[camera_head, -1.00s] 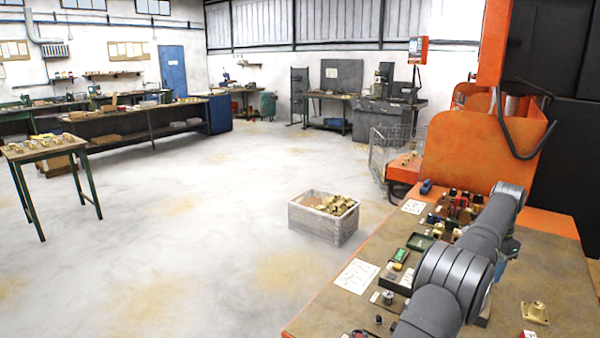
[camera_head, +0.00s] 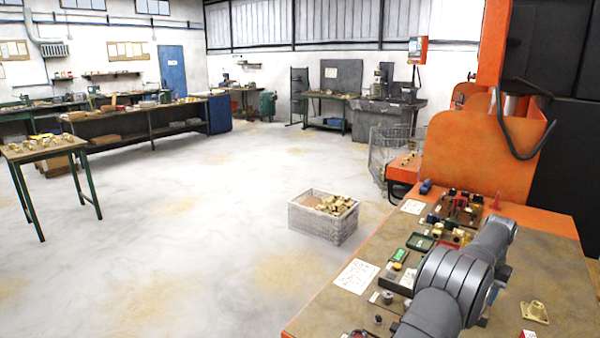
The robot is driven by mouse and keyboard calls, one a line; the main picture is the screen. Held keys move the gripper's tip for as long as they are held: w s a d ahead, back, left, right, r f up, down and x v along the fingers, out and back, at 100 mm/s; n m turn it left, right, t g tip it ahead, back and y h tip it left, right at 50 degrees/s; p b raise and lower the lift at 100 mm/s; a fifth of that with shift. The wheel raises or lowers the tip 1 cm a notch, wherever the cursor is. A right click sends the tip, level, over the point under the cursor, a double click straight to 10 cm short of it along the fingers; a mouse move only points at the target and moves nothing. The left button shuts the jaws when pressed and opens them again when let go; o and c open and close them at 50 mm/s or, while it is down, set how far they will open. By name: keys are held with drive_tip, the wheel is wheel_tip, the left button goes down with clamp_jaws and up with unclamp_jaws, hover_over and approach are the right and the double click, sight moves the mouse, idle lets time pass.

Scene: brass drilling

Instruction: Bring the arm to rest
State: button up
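My grey arm (camera_head: 450,282) reaches in from the bottom edge over the orange-edged workbench (camera_head: 545,245). Its upper bend is above the middle of the bench top. My gripper is not visible; it is hidden behind the arm links or too small to make out. I cannot tell whether it holds anything.
Small parts and a green tray (camera_head: 420,242) lie on the bench left of my arm, with a paper sheet (camera_head: 357,275) at its edge. A brass flanged part (camera_head: 535,311) lies to the right. The orange machine (camera_head: 480,150) stands behind. A crate of brass pieces (camera_head: 322,230) is on the floor.

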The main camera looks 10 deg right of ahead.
drive_tip(key=n, duration=0.3)
drive_tip(key=shift+s+n, duration=0.1)
drive_tip(key=shift+n, duration=0.3)
drive_tip(key=shift+d+n, duration=0.15)
drive_tip(key=shift+n, duration=1.85)
